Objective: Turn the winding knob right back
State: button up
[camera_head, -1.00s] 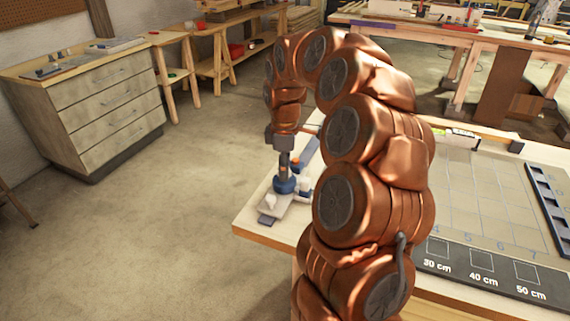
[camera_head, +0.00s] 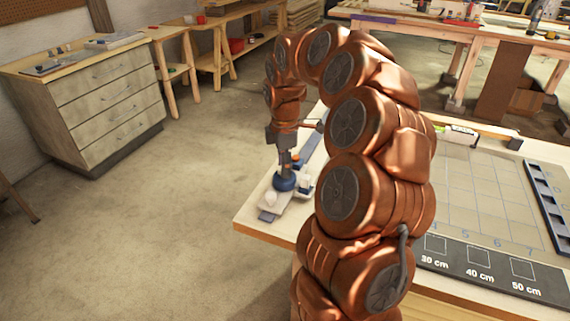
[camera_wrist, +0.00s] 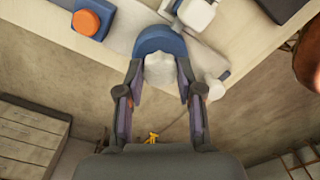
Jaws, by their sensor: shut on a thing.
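The winding knob, a round blue piece (camera_head: 285,182), sits on a light fixture plate (camera_head: 272,210) at the table's near left corner. In the wrist view the blue knob (camera_wrist: 158,40) shows as an arc beyond a pale faceted block (camera_wrist: 160,69) between my fingers. My gripper (camera_head: 287,172) points down onto the knob from above. The finger contact is partly hidden in the head view.
White fittings (camera_wrist: 197,12) stand close by the knob. An orange button on a blue block (camera_wrist: 86,22) lies at the upper left of the wrist view. A gridded board (camera_head: 485,195) covers the table to the right. Open floor lies left of the table.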

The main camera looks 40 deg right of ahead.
jog(key=o, duration=1.2)
notch_tip(320, 180, up, 12)
dwell(0.4)
jog(key=shift+a, duration=0.1)
